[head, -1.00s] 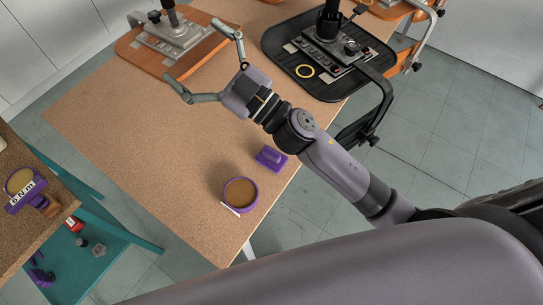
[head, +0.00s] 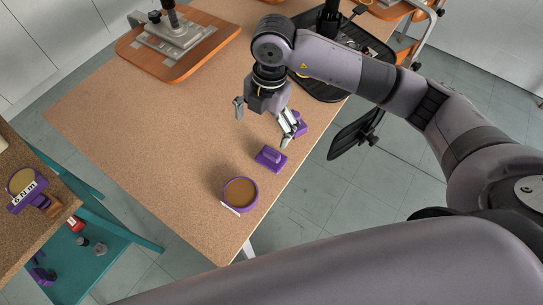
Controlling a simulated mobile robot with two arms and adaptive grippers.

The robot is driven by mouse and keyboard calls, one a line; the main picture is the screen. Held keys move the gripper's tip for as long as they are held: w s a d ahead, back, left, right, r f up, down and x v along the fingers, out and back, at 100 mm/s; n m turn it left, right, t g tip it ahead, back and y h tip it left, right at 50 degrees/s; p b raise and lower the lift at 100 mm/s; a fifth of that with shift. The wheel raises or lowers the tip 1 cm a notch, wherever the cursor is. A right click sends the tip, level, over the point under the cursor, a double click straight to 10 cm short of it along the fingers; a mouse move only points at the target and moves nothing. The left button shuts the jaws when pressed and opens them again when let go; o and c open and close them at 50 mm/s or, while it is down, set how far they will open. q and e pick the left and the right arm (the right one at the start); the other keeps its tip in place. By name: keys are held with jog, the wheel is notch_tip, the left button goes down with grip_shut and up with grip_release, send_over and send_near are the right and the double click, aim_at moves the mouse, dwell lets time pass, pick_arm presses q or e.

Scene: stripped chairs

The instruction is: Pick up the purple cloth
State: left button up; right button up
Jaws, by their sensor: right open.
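A small purple thing with a raised middle (head: 271,157) lies on the tan table. A second purple thing (head: 299,124) lies farther back near the table's right edge, partly hidden behind a finger of my right gripper. I cannot tell which of the two is the cloth. My right gripper (head: 263,123) points down over the table with its fingers spread, open and empty. It is just behind the nearer purple thing. One fingertip is close to that thing, but I cannot tell its height above the table. My left gripper is not in view.
A purple-rimmed round container (head: 240,193) with brown contents stands in front of the nearer purple thing, a white stick at its side. An orange board with a grey device (head: 176,45) and a black tray (head: 318,90) sit at the back. The table's left part (head: 140,120) is clear.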

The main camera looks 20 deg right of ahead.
aim_at(271, 152)
jog(key=shift+m+h, duration=0.3)
jog(key=shift+h, duration=0.4)
jog(key=d+f+p, duration=0.1)
jog(key=f, duration=0.3)
jog(key=f+p, duration=0.1)
jog(key=f, duration=0.2)
jog(key=w+d+f+p, duration=0.1)
jog(key=f, duration=0.3)
jog(key=shift+d+f, duration=0.35)
jog(key=shift+s+f+p, duration=0.1)
jog(key=shift+f+p, duration=0.2)
jog(key=f, duration=0.1)
jog(key=f+p, duration=0.1)
jog(key=f, duration=0.1)
jog(key=shift+a+f, duration=0.2)
jog(key=shift+f, duration=0.6)
jog(key=shift+c, duration=0.4)
jog(key=c, duration=1.1)
jog(key=shift+r, duration=0.1)
jog(key=shift+c, duration=0.2)
